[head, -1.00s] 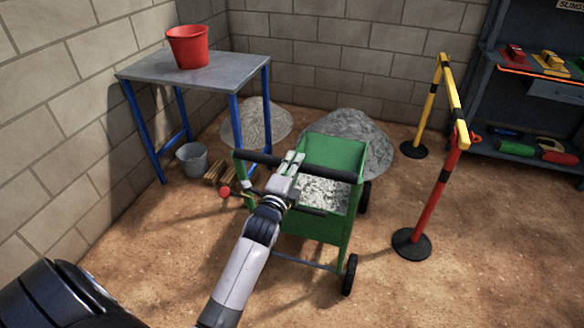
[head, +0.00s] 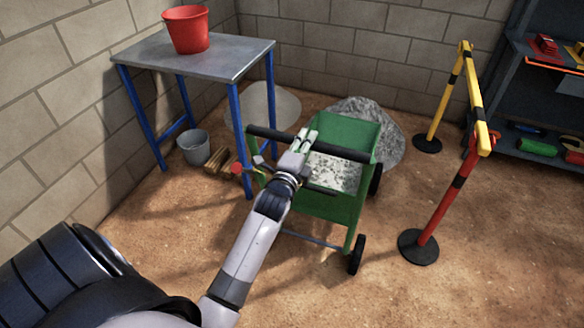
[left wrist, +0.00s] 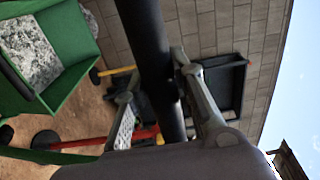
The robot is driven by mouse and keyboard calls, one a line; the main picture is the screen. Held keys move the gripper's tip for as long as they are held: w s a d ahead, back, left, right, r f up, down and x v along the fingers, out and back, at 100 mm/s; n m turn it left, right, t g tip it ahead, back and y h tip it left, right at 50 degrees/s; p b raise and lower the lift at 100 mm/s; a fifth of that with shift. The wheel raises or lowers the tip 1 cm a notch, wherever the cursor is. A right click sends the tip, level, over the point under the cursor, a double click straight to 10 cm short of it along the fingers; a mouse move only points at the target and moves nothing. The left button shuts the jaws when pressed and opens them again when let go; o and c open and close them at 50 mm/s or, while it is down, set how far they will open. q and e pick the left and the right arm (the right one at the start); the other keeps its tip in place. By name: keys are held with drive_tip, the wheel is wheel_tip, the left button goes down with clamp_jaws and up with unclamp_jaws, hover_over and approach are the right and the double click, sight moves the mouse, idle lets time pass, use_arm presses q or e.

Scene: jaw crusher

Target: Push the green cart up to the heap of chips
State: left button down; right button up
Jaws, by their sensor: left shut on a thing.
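The green cart (head: 324,205) stands on the dirt floor in the middle of the head view, with grey chips (head: 333,173) in its tray. Its black push handle (head: 342,151) runs across the near side. My left gripper (head: 305,142) is shut around the handle bar; the left wrist view shows the bar (left wrist: 150,50) between its two fingers (left wrist: 158,103). The heap of grey chips (head: 390,130) lies on the floor just behind the cart, partly hidden by it. I cannot tell whether the cart touches it. My right gripper is not in view.
A metal table with blue legs (head: 235,125) carries a red bucket (head: 186,30) at left. A grey bucket (head: 194,147) and wood pieces (head: 219,161) lie beneath. A paler heap (head: 270,105) lies behind. A yellow-and-red barrier (head: 447,185) stands right of the cart.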

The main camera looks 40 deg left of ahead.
use_arm(q)
drive_tip(key=shift+w+f, duration=0.35)
drive_tip(key=shift+f, duration=0.25)
drive_tip(key=shift+s+r, duration=0.2)
drive_tip(key=shift+r, duration=0.05)
drive_tip(key=shift+s+r, duration=0.15)
drive_tip(key=shift+s, duration=0.15)
drive_tip(key=c, duration=1.7)
unclamp_jaws()
drive_tip(key=shift+r, duration=0.1)
drive_tip(key=shift+o, duration=0.6)
drive_tip(key=shift+w, duration=0.2)
drive_tip(key=shift+o, duration=1.5)
drive_tip(key=shift+r, duration=0.15)
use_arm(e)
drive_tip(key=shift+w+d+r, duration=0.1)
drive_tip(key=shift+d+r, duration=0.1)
